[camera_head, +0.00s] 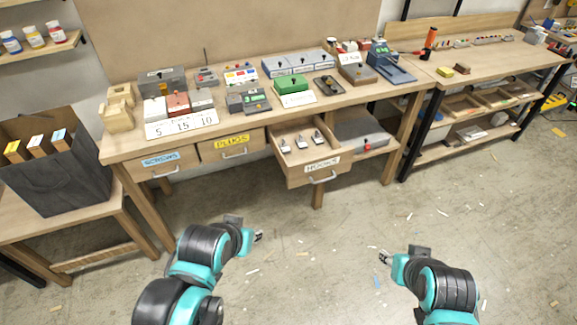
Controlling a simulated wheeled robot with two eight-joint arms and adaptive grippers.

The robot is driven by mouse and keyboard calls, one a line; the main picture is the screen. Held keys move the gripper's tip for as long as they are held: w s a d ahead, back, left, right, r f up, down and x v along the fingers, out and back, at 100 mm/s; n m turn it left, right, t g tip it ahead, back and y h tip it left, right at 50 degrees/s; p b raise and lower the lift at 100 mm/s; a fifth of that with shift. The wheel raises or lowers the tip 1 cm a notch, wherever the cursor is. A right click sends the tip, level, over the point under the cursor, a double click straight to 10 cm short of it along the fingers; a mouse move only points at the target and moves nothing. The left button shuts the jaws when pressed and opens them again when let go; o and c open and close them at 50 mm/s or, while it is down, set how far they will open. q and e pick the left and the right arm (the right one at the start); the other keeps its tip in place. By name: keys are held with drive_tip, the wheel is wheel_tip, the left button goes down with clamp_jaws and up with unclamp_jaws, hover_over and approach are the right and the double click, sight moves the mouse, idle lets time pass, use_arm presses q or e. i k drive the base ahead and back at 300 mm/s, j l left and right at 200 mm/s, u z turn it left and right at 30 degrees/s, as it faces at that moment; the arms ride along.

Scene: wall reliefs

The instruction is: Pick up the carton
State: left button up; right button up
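Three narrow brown cartons stand upright in a dark open bin at the left: one with a yellow label (15,151), one with a white label (37,145) and one with a blue label (60,139). Only their upper parts show; the bin wall hides the rest. I cannot tell which carton is meant. My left gripper (258,237) is over the floor in front of the workbench, well to the right of the bin. My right gripper (383,257) is further right, also over the floor. Both look empty, and their finger gaps are too small to read.
The dark bin (62,185) stands on a low wooden table left of the workbench (225,125). The HOOKS drawer (305,172) is pulled out and holds metal hooks. The SCREWS (161,160) and PLUGS (232,143) drawers look closed. Scraps litter the open floor.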

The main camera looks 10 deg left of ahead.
sight(38, 145)
drive_tip(key=u, duration=0.35)
drive_tip(key=i+j+u, duration=0.1)
drive_tip(key=u, duration=0.35)
drive_tip(key=i+j+u, duration=0.1)
drive_tip(key=u, duration=0.3)
drive_tip(key=i+j+u, duration=0.15)
drive_tip(key=u, duration=0.3)
drive_tip(key=i+j+u, duration=0.1)
drive_tip(key=u, duration=0.3)
drive_tip(key=i, duration=0.4)
